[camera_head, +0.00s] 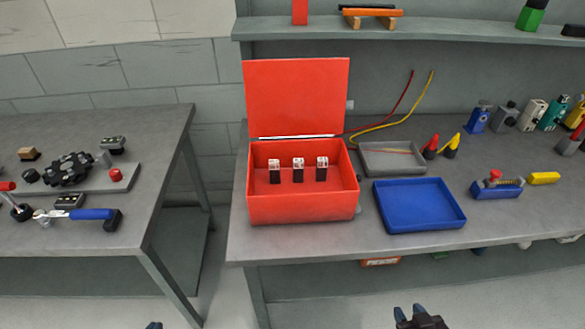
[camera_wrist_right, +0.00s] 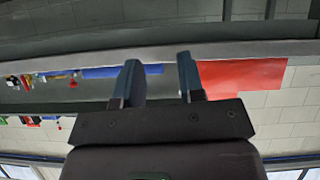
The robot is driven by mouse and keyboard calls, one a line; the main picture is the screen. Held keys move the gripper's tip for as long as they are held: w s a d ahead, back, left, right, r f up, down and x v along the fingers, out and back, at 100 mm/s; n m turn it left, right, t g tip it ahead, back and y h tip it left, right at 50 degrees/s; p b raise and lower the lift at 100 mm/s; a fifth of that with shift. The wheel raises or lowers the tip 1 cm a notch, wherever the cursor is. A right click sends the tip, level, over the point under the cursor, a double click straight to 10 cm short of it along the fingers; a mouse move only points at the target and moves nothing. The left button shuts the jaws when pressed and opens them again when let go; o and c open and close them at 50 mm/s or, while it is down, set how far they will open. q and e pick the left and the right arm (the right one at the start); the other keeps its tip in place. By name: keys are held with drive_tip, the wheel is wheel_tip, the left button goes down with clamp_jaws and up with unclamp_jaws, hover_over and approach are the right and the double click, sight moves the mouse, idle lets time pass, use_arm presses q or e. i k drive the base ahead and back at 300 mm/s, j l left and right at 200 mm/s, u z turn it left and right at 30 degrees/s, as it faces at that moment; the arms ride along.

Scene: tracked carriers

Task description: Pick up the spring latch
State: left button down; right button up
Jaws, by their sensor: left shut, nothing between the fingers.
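A small blue block with a red knob and a coiled, spring-like part, which looks like the spring latch (camera_head: 497,187), sits on the right bench, right of the blue tray. My right gripper (camera_head: 420,318) is at the bottom edge of the head view, well in front of the bench and apart from the latch. In the right wrist view its two fingers (camera_wrist_right: 158,82) stand apart with nothing between them. Only a tip of my left gripper (camera_head: 153,325) shows at the bottom edge; it is shut and empty. I cannot make out the latch surely in the wrist view.
An open red box (camera_head: 300,207) holds several small black-and-white parts. The blue tray (camera_head: 420,222) and a grey tray (camera_head: 390,173) are empty or nearly so. A yellow piece (camera_head: 543,178) lies just right of the latch. A shelf (camera_head: 420,30) runs above the bench.

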sight(506, 188)
drive_tip(key=z, duration=0.5)
drive_tip(key=k+j+z, duration=0.1)
drive_tip(key=z, duration=0.4)
drive_tip(key=k+z, duration=0.15)
drive_tip(key=z, duration=0.35)
drive_tip(key=u, duration=0.35)
drive_tip(key=i+l+u, duration=0.15)
drive_tip(key=l+u, duration=0.15)
drive_tip(key=u, duration=0.15)
drive_tip(key=i+l+u, duration=0.15)
drive_tip(key=l+u, duration=0.4)
drive_tip(key=l, duration=0.25)
drive_tip(key=i+l+u, duration=0.2)
drive_tip(key=l, duration=1.45)
drive_tip(key=i+u, duration=0.05)
drive_tip(key=i, duration=0.05)
